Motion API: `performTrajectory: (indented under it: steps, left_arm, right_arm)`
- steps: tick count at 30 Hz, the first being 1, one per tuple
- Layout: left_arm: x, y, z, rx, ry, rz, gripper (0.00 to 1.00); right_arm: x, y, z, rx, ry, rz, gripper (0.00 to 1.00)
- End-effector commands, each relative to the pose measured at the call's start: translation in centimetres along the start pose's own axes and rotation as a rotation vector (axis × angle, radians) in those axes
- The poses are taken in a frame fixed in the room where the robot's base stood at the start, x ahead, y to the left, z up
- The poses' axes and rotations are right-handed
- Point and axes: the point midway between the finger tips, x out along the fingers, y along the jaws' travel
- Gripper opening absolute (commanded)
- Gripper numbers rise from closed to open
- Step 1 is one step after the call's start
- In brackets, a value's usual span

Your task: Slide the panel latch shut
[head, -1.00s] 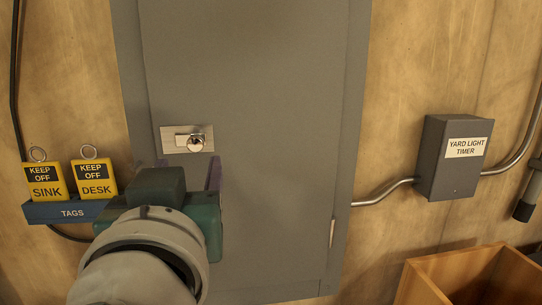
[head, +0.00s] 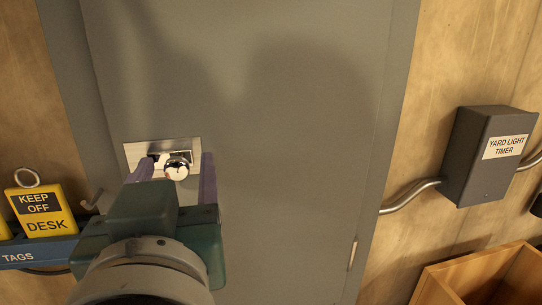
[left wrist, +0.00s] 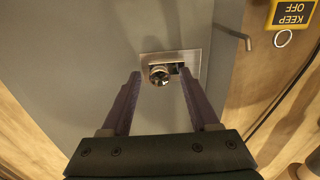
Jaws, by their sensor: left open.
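The panel latch is a silver plate (head: 137,156) with a round shiny knob (head: 177,168) on the grey panel door (head: 270,130). The left wrist view also shows the knob (left wrist: 159,75) and the plate (left wrist: 192,58). My left gripper (head: 175,172) is open, its purple fingers on either side of the knob in the head view. In the left wrist view the knob lies between and just beyond the fingertips (left wrist: 160,74). I cannot tell whether they touch it.
A blue tags rack (head: 45,249) holds a yellow "KEEP OFF DESK" tag (head: 42,212) at the left. A wooden crate (head: 470,273) stands at the lower right.

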Motion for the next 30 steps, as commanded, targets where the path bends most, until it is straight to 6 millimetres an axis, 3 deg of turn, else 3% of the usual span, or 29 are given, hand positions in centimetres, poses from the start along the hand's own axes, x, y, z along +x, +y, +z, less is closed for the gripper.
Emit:
performTrajectory:
  steps: [2,18,30]
  left_arm:
    - [0.00,-0.01,0.02,0.000,0.000,0.000,0.59]
    - [0.02,-0.01,0.00,0.000,0.000,0.000,0.00]
    - [0.03,-0.02,0.01,0.000,0.000,0.000,0.00]
  right_arm:
    - [0.01,0.01,0.02,0.000,-0.001,0.000,0.00]
    - [0.03,0.23,0.12,-0.007,-0.003,0.007,0.00]
    - [0.03,0.22,0.15,-0.007,-0.004,0.006,0.00]
